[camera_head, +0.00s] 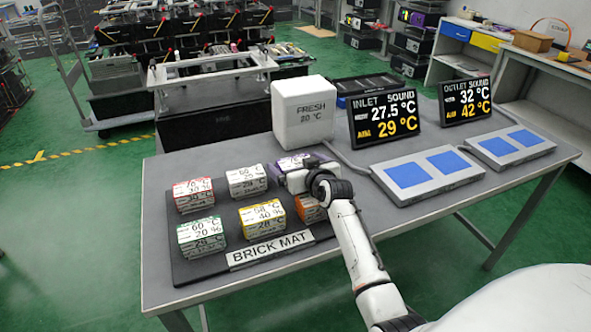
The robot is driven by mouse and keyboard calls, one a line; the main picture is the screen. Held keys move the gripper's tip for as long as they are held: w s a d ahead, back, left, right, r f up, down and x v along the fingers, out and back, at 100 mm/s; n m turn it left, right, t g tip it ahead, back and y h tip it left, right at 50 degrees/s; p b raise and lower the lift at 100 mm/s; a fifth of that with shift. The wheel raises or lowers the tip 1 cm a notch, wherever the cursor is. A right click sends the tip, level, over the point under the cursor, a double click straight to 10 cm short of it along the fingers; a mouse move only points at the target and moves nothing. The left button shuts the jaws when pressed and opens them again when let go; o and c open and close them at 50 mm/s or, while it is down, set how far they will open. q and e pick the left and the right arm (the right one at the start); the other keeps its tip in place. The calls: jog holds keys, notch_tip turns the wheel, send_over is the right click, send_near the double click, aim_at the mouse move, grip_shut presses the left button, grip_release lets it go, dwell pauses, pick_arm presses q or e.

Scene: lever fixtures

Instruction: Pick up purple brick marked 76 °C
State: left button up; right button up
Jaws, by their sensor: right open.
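The purple brick (291,161) is at the back right of the brick mat (200,268), with a pale printed label on top. Its front and right side are partly hidden behind my right gripper, and its label is too small to read fully. My right gripper (293,177) comes in from the lower right and is open at the purple brick. I cannot tell whether the fingers touch the brick or stand around it. My left gripper is not in view.
Red (193,194), white (246,180), green (201,236), yellow (262,218) and orange (309,208) bricks share the mat. A white FRESH box (303,111) stands behind. Two dark displays (384,109) (466,101) and blue-pad panels (427,174) (510,146) occupy the right.

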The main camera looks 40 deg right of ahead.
jog(key=c, duration=1.3)
jog(key=shift+r, duration=0.1)
jog(key=shift+c, duration=0.2)
jog(key=shift+r, duration=0.1)
